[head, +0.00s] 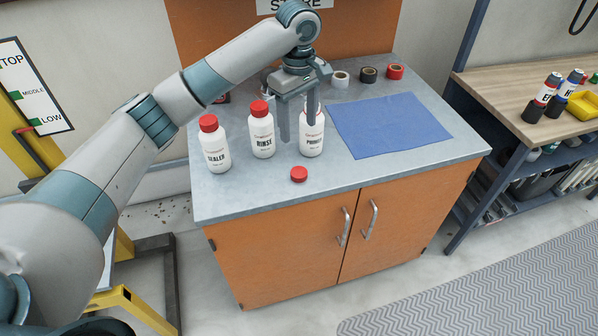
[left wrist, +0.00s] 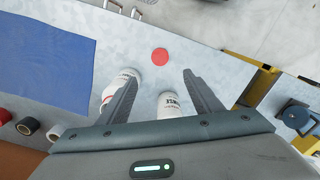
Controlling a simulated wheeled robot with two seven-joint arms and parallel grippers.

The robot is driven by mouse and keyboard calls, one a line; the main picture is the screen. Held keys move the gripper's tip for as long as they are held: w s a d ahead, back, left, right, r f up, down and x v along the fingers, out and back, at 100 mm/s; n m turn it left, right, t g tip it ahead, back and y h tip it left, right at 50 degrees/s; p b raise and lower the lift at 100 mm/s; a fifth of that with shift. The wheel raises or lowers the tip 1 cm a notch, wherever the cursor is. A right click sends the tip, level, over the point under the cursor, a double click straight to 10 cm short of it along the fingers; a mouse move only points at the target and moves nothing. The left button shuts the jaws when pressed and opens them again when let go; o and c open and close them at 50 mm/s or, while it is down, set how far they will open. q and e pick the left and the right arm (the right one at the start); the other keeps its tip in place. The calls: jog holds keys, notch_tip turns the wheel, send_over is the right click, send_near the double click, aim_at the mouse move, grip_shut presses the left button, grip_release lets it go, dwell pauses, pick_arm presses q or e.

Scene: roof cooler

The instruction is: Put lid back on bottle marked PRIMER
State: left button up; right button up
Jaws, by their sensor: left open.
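The PRIMER bottle (head: 312,142) is white and stands upright, rightmost of three bottles on the grey cabinet top. Red shows at its top, but my finger partly covers it, so I cannot tell whether that is a lid. A loose red lid (head: 299,174) lies on the cabinet top in front of it; the lid also shows in the left wrist view (left wrist: 160,54). My left gripper (head: 298,128) is open and empty, pointing down. One finger overlaps the PRIMER bottle in view, and the other is between it and the RINSE bottle (head: 262,135). My right gripper is out of view.
The SEALER bottle (head: 215,148) and RINSE bottle have red lids and stand close by on the left. A blue mat (head: 388,126) lies to the right. Tape rolls (head: 368,75) sit behind. The cabinet top's front strip (head: 350,172) is clear right of the loose lid.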

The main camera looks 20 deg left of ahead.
pick_arm(q)
jog(key=p, duration=0.3)
send_over(299, 172)
notch_tip(299, 172, down, 10)
jog(key=shift+w+a+f, duration=0.1)
jog(key=shift+f, duration=0.15)
jog(key=shift+f+p, duration=0.35)
jog(key=shift+f, duration=0.15)
notch_tip(299, 172, down, 3)
jog(key=shift+f+p, duration=0.1)
jog(key=shift+p, duration=0.55)
jog(key=shift+f, duration=0.5)
jog(key=c, duration=1.1)
